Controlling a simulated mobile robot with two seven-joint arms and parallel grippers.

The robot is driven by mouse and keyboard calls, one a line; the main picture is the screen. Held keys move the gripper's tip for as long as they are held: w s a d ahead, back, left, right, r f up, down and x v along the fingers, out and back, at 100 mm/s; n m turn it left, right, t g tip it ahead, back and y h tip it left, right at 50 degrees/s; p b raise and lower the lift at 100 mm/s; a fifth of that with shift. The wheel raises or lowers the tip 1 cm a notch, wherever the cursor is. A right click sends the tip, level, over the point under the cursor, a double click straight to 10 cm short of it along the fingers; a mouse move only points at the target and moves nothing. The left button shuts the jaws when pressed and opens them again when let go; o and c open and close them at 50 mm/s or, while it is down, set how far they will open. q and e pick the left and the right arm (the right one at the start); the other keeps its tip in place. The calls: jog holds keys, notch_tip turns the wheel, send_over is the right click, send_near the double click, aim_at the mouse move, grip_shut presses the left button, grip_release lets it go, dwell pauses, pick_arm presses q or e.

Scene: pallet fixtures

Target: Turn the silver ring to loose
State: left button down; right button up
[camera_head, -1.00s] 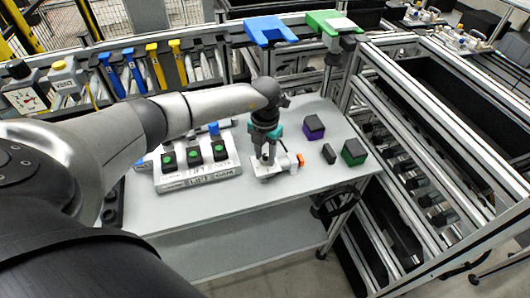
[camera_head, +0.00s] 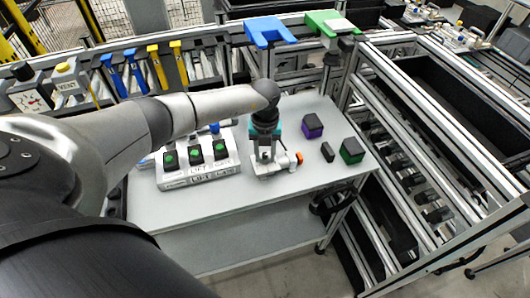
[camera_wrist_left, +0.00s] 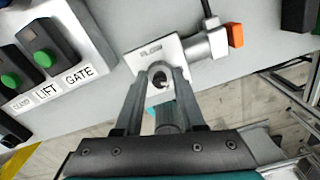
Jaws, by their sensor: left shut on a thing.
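The silver ring (camera_wrist_left: 160,76) sits on a pale fixture block (camera_wrist_left: 150,52) with small lettering, which I cannot read surely. My left gripper (camera_wrist_left: 158,84) points down at the block, with one finger on each side of the ring, shut on it. In the head view my left gripper (camera_head: 265,157) stands upright over the same block (camera_head: 278,167) near the middle of the table. The fingers hide part of the ring, and any mark of its setting cannot be made out. My right gripper is not in view.
A button box (camera_head: 200,178) with green buttons stands left of the block. An orange-ended fitting (camera_wrist_left: 235,35) joins the block's right side. Purple (camera_head: 312,126), black (camera_head: 327,152) and green-based (camera_head: 352,151) blocks lie to the right. The table front (camera_head: 200,213) is clear.

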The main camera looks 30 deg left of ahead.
aim_at(265, 154)
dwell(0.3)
pick_arm(q)
jog(key=c, duration=0.5)
grip_release()
jog(key=shift+r, duration=0.1)
notch_tip(265, 154, up, 15)
jog(key=shift+b, duration=0.3)
